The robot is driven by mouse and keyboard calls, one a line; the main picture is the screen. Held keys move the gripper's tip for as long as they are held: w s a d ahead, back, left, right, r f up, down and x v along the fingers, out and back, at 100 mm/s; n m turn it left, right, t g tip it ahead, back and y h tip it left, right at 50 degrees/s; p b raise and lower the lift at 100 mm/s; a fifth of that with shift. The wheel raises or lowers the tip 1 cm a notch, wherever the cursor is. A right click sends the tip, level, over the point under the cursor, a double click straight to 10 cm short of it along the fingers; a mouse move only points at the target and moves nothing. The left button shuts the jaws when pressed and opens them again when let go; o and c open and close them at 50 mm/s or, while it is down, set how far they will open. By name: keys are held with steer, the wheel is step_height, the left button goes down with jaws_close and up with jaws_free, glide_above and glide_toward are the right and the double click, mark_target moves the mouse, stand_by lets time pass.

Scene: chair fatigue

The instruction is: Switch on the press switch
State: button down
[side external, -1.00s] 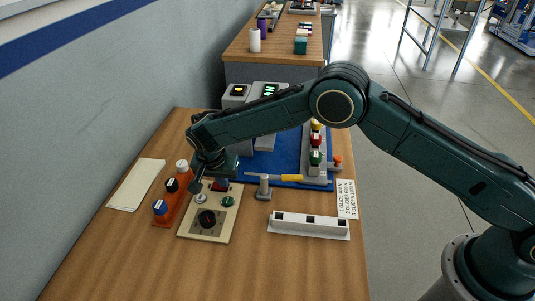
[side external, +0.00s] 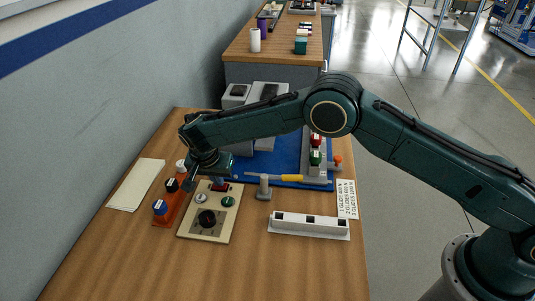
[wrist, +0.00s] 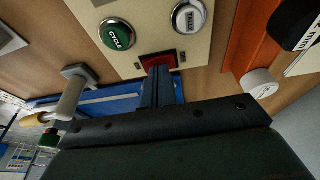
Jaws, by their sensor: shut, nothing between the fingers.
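The cream switch panel (side external: 190,232) lies on the wooden bench. It carries a red rocker switch (side external: 221,187) at its far edge, a green button (side external: 228,201), a pale button (side external: 201,198) and a black knob (side external: 207,218). In the wrist view the red rocker (wrist: 158,62) is partly covered by my gripper (wrist: 157,72), whose shut, empty fingertips are at its edge; I cannot tell whether they touch. The grey press unit behind has two dark displays (side external: 239,90) (side external: 269,91).
An orange block (side external: 168,207) with several knobs stands left of the panel. A grey post (side external: 264,187) and a white strip (side external: 309,225) are to the right. A blue mat (side external: 286,150) lies behind. The bench front is clear.

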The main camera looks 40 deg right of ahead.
steer(key=shift+r, duration=0.15)
steer(key=shift+w+a+r, duration=0.1)
steer(key=shift+r, duration=0.4)
steer(key=v, duration=1.2)
steer(key=shift+w+r, duration=0.3)
steer(key=shift+r, duration=0.1)
